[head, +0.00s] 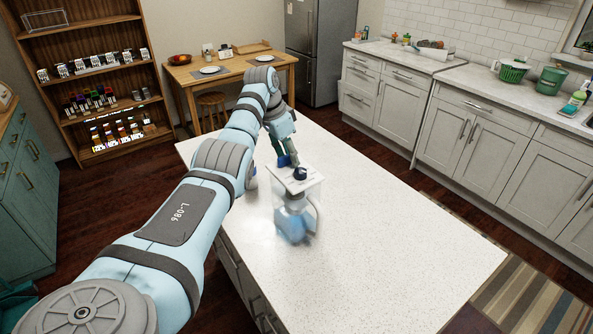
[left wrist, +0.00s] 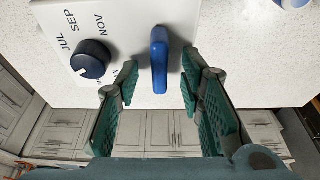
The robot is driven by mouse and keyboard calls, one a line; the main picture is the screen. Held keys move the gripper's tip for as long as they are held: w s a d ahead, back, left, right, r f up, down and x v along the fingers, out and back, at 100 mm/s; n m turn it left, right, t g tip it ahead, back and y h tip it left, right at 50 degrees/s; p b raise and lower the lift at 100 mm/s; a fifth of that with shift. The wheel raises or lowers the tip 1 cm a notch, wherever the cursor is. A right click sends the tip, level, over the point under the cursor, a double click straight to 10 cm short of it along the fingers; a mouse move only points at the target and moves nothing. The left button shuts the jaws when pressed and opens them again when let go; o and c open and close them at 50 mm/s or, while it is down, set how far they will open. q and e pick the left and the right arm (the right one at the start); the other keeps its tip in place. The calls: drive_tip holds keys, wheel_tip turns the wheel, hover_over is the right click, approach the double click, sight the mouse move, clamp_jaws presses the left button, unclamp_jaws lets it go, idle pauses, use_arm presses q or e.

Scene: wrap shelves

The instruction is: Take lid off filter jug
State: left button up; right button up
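The filter jug (head: 294,215) stands upright on the white speckled island. Its body is clear with a blue lower part, and its handle is on the right. Its white lid (head: 298,178) is on top, with a dark blue dial. In the left wrist view the lid (left wrist: 115,20) shows month letters, the dial (left wrist: 90,60) and an upright blue grip tab (left wrist: 159,62). My left gripper (left wrist: 160,82) is open, its green fingers on either side of the tab, with a gap on each side. In the head view the left gripper (head: 288,160) is just above the lid. My right gripper is not in view.
The island top (head: 400,230) is clear to the right of the jug. A small pale object (head: 251,176) is partly hidden behind my left arm. A wooden table (head: 226,83), a fridge (head: 318,50) and a counter (head: 480,85) stand farther back.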

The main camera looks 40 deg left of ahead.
use_arm(q)
drive_tip(key=shift+s+a+r, duration=0.1)
drive_tip(key=shift+s, duration=0.15)
drive_tip(key=shift+s+r, duration=0.1)
drive_tip(key=shift+s, duration=0.2)
drive_tip(key=c, duration=0.3)
drive_tip(key=shift+s+a+r, duration=0.1)
drive_tip(key=shift+s, duration=0.05)
drive_tip(key=c, duration=0.3)
clamp_jaws()
